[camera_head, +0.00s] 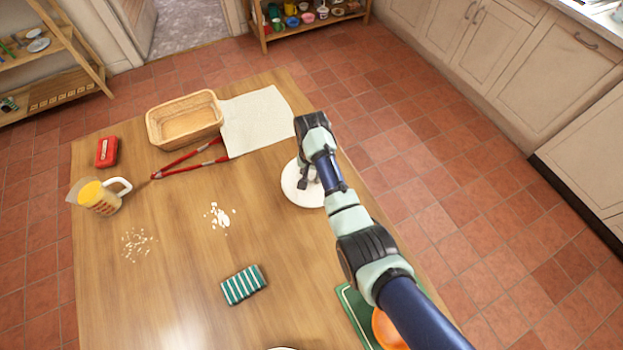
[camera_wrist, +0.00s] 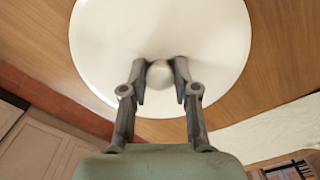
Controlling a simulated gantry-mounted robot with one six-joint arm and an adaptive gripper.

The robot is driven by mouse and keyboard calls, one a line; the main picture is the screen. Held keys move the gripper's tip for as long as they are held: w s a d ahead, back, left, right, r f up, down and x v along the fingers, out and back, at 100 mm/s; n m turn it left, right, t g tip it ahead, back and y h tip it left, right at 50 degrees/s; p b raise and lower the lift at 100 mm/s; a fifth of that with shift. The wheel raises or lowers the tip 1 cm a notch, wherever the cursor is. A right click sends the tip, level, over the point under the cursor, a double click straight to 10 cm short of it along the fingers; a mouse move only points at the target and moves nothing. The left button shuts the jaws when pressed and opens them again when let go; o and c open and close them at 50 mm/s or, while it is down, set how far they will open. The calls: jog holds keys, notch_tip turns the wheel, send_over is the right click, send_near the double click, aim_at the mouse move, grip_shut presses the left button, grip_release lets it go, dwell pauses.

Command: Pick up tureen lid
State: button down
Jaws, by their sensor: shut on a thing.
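The tureen lid (camera_wrist: 215,40) is a round white disc with a rounded knob at its middle. In the wrist view my gripper (camera_wrist: 160,74) has its two fingers closed on either side of the knob. In the head view the lid (camera_head: 292,186) is near the table's right edge, partly covered by my arm and gripper (camera_head: 309,183). I cannot tell from these views whether the lid touches the table. No tureen can be made out under it.
On the wooden table (camera_head: 170,260) are a wicker basket (camera_head: 184,120), a white cloth (camera_head: 256,120), red-handled tongs (camera_head: 190,162), a red box (camera_head: 107,152), a jug (camera_head: 98,197), a striped green cloth (camera_head: 243,285), crumbs and an orange item (camera_head: 388,330) on a green board (camera_head: 352,308).

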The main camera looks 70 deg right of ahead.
jog(key=shift+r, duration=0.15)
notch_tip(320, 180, up, 20)
jog(key=p, duration=1)
